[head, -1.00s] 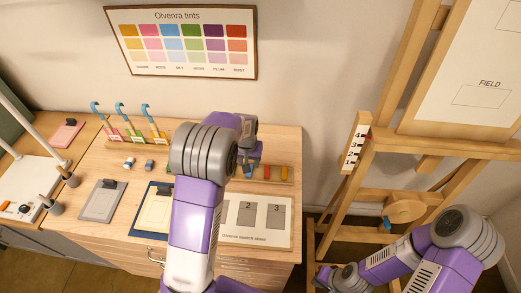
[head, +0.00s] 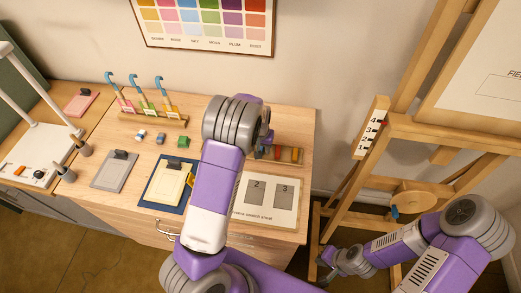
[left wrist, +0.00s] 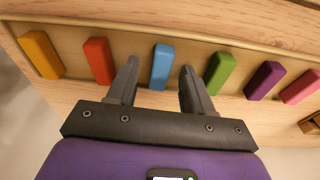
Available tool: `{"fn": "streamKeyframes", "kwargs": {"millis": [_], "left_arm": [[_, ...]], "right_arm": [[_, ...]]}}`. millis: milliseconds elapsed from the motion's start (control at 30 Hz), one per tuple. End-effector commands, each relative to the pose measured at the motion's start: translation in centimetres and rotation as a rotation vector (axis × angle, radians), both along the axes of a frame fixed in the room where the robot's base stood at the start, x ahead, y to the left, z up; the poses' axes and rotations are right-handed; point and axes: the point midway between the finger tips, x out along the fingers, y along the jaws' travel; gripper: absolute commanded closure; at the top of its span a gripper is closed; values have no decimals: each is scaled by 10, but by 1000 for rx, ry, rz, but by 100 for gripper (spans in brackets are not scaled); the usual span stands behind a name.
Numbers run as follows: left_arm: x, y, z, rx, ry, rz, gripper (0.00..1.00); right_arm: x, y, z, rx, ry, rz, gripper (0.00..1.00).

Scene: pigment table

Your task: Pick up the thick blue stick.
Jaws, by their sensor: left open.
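The blue stick (left wrist: 161,67) lies in a wooden tray in the left wrist view, in a row of coloured sticks. My left gripper (left wrist: 160,71) is open, with one finger on each side of the blue stick's near end and a gap on both sides. Whether the fingers are down level with it is hard to tell. In the head view my left arm mostly hides the gripper and the blue stick. My right gripper (head: 327,268) is low at the right, beside the easel, too small to tell open or shut.
An orange-red stick (left wrist: 98,61) and a green stick (left wrist: 219,73) flank the blue one closely. Yellow, purple and pink sticks lie further out. In the head view a swatch sheet (head: 243,217) lies in front of the tray (head: 300,155), and small blocks (head: 183,141) lie to its left.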

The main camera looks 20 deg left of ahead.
Motion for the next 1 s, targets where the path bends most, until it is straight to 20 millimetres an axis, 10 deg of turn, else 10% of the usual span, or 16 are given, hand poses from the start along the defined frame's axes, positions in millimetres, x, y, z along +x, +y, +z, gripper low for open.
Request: {"fn": "streamKeyframes", "kwargs": {"millis": [367, 667, 1000], "left_arm": [[0, 0, 0, 0, 0, 0, 100], [0, 0, 4, 0, -1, 0, 100], [1, 0, 65, -1, -5, 0, 100]], "right_arm": [[0, 0, 0, 0, 0, 0, 100], [0, 0, 1, 0, 0, 0, 100], [0, 0, 8, 0, 0, 0, 100]]}}
